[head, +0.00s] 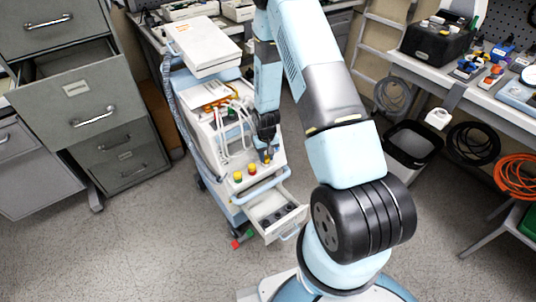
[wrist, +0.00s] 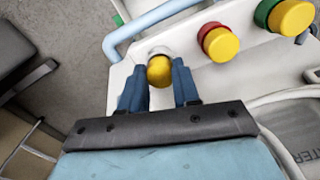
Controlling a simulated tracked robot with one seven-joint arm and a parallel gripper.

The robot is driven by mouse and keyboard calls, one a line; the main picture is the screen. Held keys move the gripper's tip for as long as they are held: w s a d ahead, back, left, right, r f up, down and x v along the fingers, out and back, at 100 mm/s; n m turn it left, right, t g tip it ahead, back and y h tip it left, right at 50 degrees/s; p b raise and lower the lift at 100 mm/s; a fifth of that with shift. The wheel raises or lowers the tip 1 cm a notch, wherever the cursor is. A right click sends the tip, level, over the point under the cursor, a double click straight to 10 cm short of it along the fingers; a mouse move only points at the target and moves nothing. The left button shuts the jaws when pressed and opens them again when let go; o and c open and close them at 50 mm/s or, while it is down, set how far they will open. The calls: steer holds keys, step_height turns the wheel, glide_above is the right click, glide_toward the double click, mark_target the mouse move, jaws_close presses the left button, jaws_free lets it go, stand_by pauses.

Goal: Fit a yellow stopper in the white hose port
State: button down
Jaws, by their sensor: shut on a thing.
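A yellow stopper (wrist: 159,72) sits between the two blue fingers of my gripper (wrist: 160,84), which is shut on it. The white hose port (wrist: 160,51) shows as a pale rim directly behind and against the stopper in the wrist view. I cannot tell how deep the stopper sits in it. In the head view my gripper (head: 267,148) points down at the cart's front edge, with a bit of the yellow stopper (head: 267,159) below it. Next to it, a red port (wrist: 208,32) and a green port (wrist: 264,12) each carry a yellow stopper.
The cart (head: 205,125) has a blue front handle (head: 262,187) close to the ports. Pale hoses (head: 222,133) loop on its top. An open drawer (head: 299,216) below holds dark round pieces. Grey cabinets (head: 85,105) stand left, a workbench (head: 480,100) right.

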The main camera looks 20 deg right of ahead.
steer(key=shift+f, duration=0.2)
steer(key=c, duration=0.7)
jaws_free()
steer(key=shift+c, duration=0.2)
steer(key=s+r+t, duration=0.1)
steer(key=s+r, duration=0.2)
steer(key=r, duration=1.1)
steer(key=s+r+t, duration=0.1)
steer(key=s+r, duration=0.1)
steer(key=r, duration=1.2)
steer(key=s+r+t, duration=0.1)
steer(key=s+r, duration=0.2)
steer(key=r, duration=1.1)
steer(key=s+r+t, duration=0.1)
steer(key=s+r, duration=0.6)
steer(key=s, duration=0.3)
steer(key=s+r+t, duration=0.1)
steer(key=s+r, duration=0.6)
steer(key=s, duration=0.3)
steer(key=shift+d+m+t, duration=0.3)
